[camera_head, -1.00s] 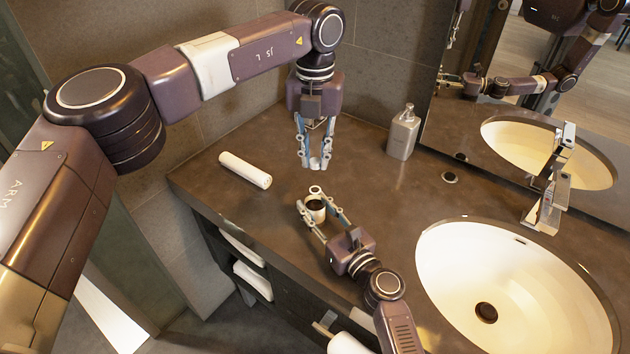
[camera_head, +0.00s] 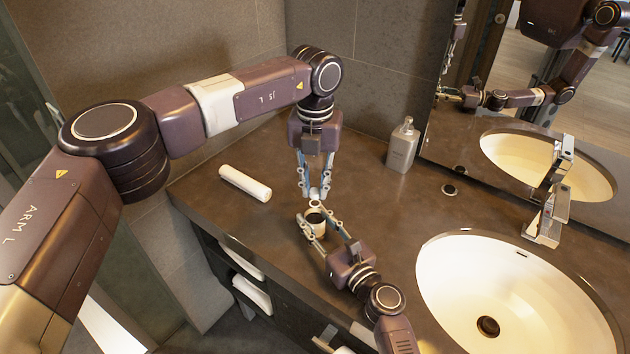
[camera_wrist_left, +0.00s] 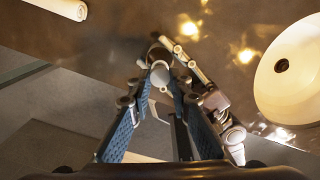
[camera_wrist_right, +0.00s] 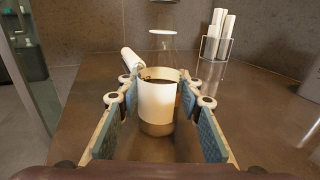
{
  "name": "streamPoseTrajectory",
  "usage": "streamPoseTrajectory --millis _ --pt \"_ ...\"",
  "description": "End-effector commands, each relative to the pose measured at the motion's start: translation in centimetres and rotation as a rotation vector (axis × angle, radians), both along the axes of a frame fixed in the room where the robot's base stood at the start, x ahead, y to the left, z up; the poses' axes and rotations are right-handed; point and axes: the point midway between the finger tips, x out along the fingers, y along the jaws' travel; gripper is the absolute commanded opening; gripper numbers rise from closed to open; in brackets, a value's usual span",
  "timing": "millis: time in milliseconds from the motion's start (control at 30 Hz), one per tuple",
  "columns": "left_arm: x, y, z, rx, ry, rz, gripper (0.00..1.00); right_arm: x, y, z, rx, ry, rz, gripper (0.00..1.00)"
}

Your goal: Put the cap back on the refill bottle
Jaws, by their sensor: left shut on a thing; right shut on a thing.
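The refill bottle (camera_head: 316,223) is a white cylinder with a dark open top, upright at the counter. My right gripper (camera_head: 322,214) is shut around its sides; the right wrist view shows the white body (camera_wrist_right: 157,103) between the pads. My left gripper (camera_head: 313,191) points down just above and behind the bottle, shut on a small pale cap (camera_head: 314,192). The cap shows as a pale round shape in the left wrist view (camera_wrist_left: 160,75). In the right wrist view the bottle mouth is uncovered, with a thin white disc (camera_wrist_right: 160,32), perhaps the cap, above it.
A rolled white towel (camera_head: 245,183) lies left of the grippers. A grey soap dispenser (camera_head: 402,146) stands at the back, near the mirror. The sink (camera_head: 460,260) and faucet (camera_head: 550,205) are at the right. The counter between dispenser and sink is mostly clear.

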Motion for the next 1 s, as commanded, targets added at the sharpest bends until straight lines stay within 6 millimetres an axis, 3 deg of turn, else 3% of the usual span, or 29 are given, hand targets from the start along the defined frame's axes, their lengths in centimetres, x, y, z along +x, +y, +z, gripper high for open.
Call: streamPoseTrajectory --millis 1000 --pt "0.0 0.0 -1.3 0.0 -0.001 0.0 0.11 0.0 0.0 0.0 0.0 0.0 0.0 0.0"
